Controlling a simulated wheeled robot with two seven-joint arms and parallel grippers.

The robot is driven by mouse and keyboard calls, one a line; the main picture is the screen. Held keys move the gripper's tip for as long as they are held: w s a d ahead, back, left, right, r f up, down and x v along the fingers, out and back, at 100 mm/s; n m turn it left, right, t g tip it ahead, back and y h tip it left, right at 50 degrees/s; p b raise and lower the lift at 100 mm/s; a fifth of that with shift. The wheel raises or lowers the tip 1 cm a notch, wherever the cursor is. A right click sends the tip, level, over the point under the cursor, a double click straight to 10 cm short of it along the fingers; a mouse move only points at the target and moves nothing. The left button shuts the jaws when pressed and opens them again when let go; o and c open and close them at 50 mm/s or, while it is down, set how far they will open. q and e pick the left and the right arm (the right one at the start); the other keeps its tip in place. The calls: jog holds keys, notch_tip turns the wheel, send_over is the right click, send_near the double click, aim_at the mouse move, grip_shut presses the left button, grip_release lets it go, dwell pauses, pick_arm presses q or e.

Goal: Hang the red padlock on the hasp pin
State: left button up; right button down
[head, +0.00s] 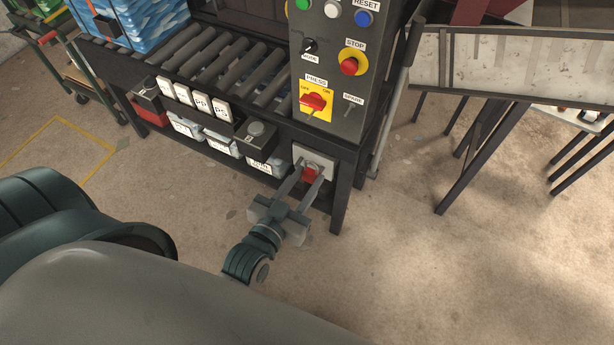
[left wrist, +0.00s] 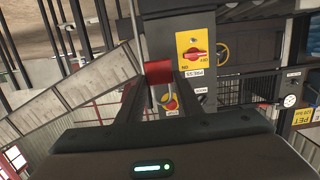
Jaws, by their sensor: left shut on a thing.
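My left gripper (head: 311,174) reaches toward the front of the dark machine frame, shut on the red padlock (head: 310,177). In the left wrist view the padlock (left wrist: 159,69) sits between the two fingertips (left wrist: 159,80). Right by the padlock in the head view is a pale square plate (head: 327,160) at the end of the frame. The fingers and padlock cover part of this plate. I cannot make out the hasp pin or tell whether the shackle touches it. My right gripper is in neither view.
A grey control panel (head: 334,35) with a red stop button (head: 349,66) and a yellow-backed red switch (head: 313,102) stands above the plate. A roller conveyor (head: 215,55) runs to the left. A chute (head: 510,62) on dark legs stands right. The floor in front is clear.

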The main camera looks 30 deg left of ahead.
pick_arm(q)
jog(key=shift+s, duration=0.6)
dwell(0.3)
jog(key=shift+s+a+p, duration=0.15)
jog(key=shift+s+p, duration=0.85)
jog(key=shift+s, duration=1.9)
jog(key=shift+w, duration=0.1)
jog(key=w+a+f+m+b, duration=0.1)
jog(key=w+a+f, duration=0.2)
jog(key=w, duration=0.6)
jog(key=w+a+f+m+b, duration=0.1)
jog(key=w+a+f, duration=0.3)
jog(key=w+a, duration=0.4)
jog(key=shift+w+f+y+b, duration=0.2)
jog(key=shift+w+y+b, duration=0.1)
jog(key=shift+w+b, duration=0.65)
jog(key=shift+w, duration=0.35)
